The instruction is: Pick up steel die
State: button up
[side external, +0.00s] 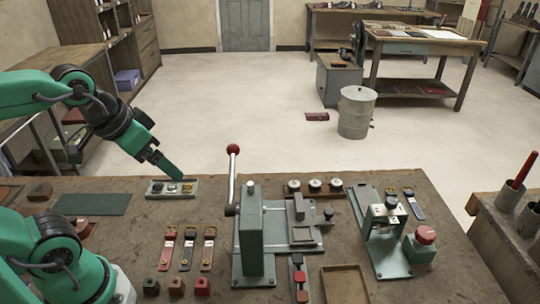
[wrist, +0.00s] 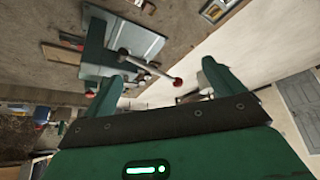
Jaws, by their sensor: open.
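A small grey tray (side external: 151,194) near the back left of the bench holds several small dies. The pale, silvery one in the middle (side external: 172,188) looks like the steel die; a brass-coloured one (side external: 187,187) is at its right. The dies are too small to make out fully. My gripper (side external: 170,169) points down and right, just above and behind the tray, apart from the dies. In the wrist view my gripper (wrist: 160,76) has its two green fingers wide apart with nothing held between them. The tray and dies cannot be made out there.
A press (side external: 252,235) with an upright red-knobbed lever (side external: 233,149) stands right of the tray; the knob (wrist: 175,82) also shows in the wrist view. Straps (side external: 188,248) lie in front of the tray. A green mat (side external: 93,204) lies at its left.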

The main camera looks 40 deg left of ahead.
jog(key=c, duration=0.7)
jog(key=w+d+r+g, duration=0.1)
jog(key=w+d, duration=0.1)
jog(key=w, duration=0.9)
jog(key=w+d+r+g, duration=0.2)
jog(key=w, duration=0.9)
jog(key=w+d+f+g, duration=0.1)
jog(key=w+d+f, duration=0.1)
jog(key=w+f, duration=0.3)
jog(key=w+d+f, duration=0.2)
jog(key=w+f, duration=0.3)
jog(key=f, duration=0.1)
jog(key=w+d+f+g, duration=0.1)
jog(key=w+d+f, duration=0.2)
jog(key=w+f, duration=0.3)
jog(key=shift+d+f+g, duration=0.1)
jog(key=shift+f+g, duration=0.15)
jog(key=shift+g, duration=0.05)
jog(key=shift+w+d+f, duration=0.1)
jog(key=shift+w+f, duration=0.1)
jog(key=shift+f, duration=0.05)
jog(key=shift+f, duration=0.1)
